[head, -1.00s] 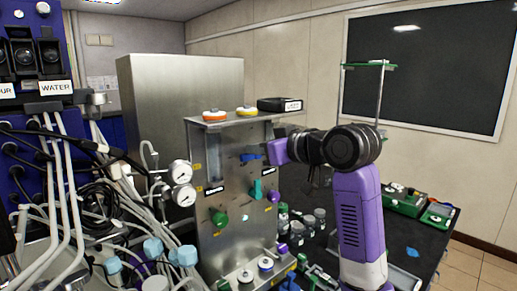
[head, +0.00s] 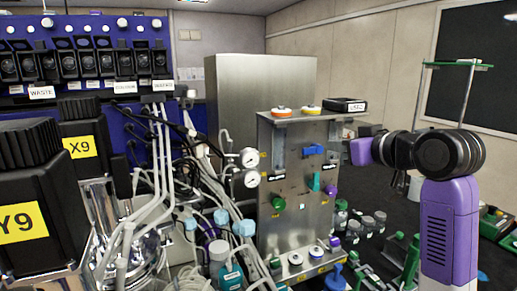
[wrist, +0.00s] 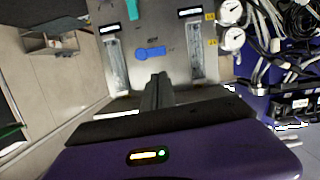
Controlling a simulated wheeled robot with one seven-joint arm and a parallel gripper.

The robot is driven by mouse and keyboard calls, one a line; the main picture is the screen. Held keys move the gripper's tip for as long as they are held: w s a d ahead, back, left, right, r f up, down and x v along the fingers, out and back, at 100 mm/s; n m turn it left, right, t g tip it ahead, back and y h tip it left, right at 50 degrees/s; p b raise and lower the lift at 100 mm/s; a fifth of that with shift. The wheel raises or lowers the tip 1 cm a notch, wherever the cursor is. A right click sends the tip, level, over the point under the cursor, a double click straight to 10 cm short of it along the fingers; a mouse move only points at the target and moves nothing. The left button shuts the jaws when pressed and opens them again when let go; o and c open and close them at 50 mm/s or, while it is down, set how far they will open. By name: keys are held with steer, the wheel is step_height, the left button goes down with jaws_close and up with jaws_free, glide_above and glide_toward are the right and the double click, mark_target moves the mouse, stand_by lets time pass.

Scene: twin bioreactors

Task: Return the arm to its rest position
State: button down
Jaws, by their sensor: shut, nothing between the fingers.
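My arm, purple and black, stands at the right of the head view. Its purple hand (head: 362,151) is just right of the steel valve panel (head: 265,220) in the picture, with a small gap between them; its fingers cannot be made out there. In the wrist view my gripper (wrist: 159,80) is shut and empty, its fingers together. They point toward the panel, whose blue handle (wrist: 150,53) appears just beyond the fingertips. The same blue handle (head: 313,150) shows in the head view, above a teal handle (head: 314,181) and a green knob (head: 278,203).
Two gauges (head: 248,157) with hoses are left of the panel. Black units with yellow labels (head: 82,147) fill the left foreground. Several small jars (head: 367,223) stand on the dark table beside the panel. A thin stand with a green top (head: 458,65) rises behind my arm.

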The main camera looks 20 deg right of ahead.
step_height(320, 180, up, 6)
steer(key=d+m+t+h, duration=0.1)
steer(key=d+t+h, duration=0.1)
steer(key=t, duration=0.2)
steer(key=s+a+f+m+h+b, duration=0.1)
steer(key=s+a+f, duration=0.2)
steer(key=s+f, duration=0.35)
steer(key=s+a+f+m+t+h, duration=0.1)
steer(key=s+a+f+m, duration=0.2)
steer(key=f, duration=0.7)
steer(key=s+a+f+h+b, duration=0.1)
steer(key=s+a+f+h, duration=0.1)
steer(key=s+a+f, duration=0.35)
steer(key=s+a+f+n+g+y, duration=0.1)
steer(key=s+a+f+y, duration=0.1)
steer(key=s+a+f, duration=0.2)
steer(key=s+a+f+n+g+y+b, duration=0.1)
steer(key=s+a+f+n+g+y, duration=0.1)
steer(key=s+f, duration=0.8)
steer(key=s+a+f+n+g+y+b, duration=0.1)
steer(key=s+a+f, duration=0.4)
steer(key=s, duration=1)
step_height(320, 180, down, 3)
steer(key=shift+s+a+r+n+g+y, duration=0.2)
steer(key=shift+s+a+n+g+y, duration=0.15)
steer(key=shift+g+y, duration=0.3)
